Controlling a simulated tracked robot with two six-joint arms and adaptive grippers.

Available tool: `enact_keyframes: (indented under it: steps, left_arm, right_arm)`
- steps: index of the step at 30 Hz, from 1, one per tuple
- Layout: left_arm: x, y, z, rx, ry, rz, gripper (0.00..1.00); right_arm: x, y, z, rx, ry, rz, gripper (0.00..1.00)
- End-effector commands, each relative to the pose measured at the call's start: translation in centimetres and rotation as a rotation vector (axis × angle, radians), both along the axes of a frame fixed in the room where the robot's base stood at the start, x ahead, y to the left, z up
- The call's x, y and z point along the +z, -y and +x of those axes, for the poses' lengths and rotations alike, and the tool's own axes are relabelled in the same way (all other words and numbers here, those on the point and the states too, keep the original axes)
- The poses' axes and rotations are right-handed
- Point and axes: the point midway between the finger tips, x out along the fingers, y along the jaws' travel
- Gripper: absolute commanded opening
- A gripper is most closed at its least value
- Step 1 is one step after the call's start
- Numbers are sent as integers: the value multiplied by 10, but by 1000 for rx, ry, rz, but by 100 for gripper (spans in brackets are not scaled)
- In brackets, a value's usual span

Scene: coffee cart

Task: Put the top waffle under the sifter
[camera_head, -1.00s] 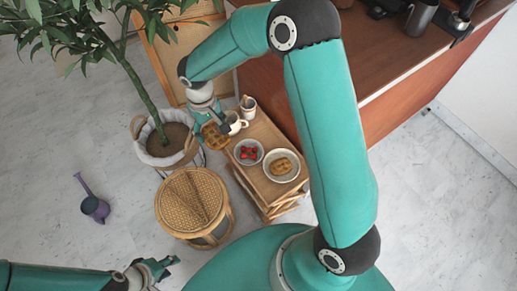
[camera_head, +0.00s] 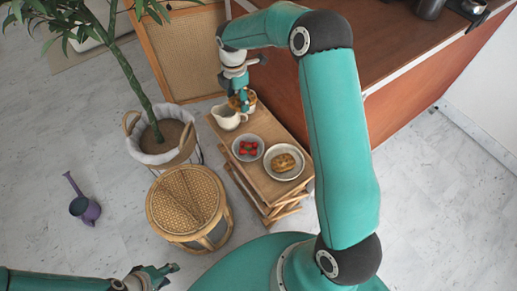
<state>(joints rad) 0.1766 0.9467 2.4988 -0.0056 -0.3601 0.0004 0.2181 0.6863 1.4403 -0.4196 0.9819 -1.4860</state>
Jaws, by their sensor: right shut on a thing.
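My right gripper (camera_head: 240,98) is shut on a brown waffle (camera_head: 236,103) and holds it at the far end of the small wooden cart, just behind the white pitcher (camera_head: 228,118). Another waffle (camera_head: 284,162) lies on a white plate (camera_head: 299,175) at the near right of the cart. I cannot clearly make out the sifter; a small pale cup-like thing (camera_head: 251,98) shows partly behind the gripper and waffle. My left gripper (camera_head: 165,276) is open and empty at the bottom left, away from the cart.
A bowl of strawberries (camera_head: 248,148) stands on the cart (camera_head: 268,186) beside the plate. A rattan stool (camera_head: 188,203) and a potted plant (camera_head: 165,145) stand to the left. A brown counter (camera_head: 390,85) rises behind and right. A purple watering can (camera_head: 84,208) is on the floor.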

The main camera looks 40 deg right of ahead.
Motion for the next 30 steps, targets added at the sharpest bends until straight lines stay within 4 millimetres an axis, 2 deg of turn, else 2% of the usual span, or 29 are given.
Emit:
enact_keyframes:
  steps: [1, 9, 15, 20, 23, 30]
  left_arm:
    - [-12, 0, 0, 0, 0, 0, 40]
    - [-38, 0, 0, 0, 0, 0, 40]
    - [-46, 0, 0, 0, 0, 0, 40]
    - [-49, 0, 0, 0, 0, 0, 40]
    - [-51, 0, 0, 0, 0, 0, 40]
    - [-58, 0, 0, 0, 0, 0, 40]
  right_arm:
    - [-12, 11, 1, 79, 0, -1, 33]
    - [-31, 54, 3, 525, -2, 3, 33]
    - [-36, 70, 3, 705, -3, 4, 33]
    - [-49, 74, 2, 748, -5, 7, 33]
    - [-68, 74, 1, 750, -6, 8, 33]
    - [-132, 73, 1, 749, -7, 9, 33]
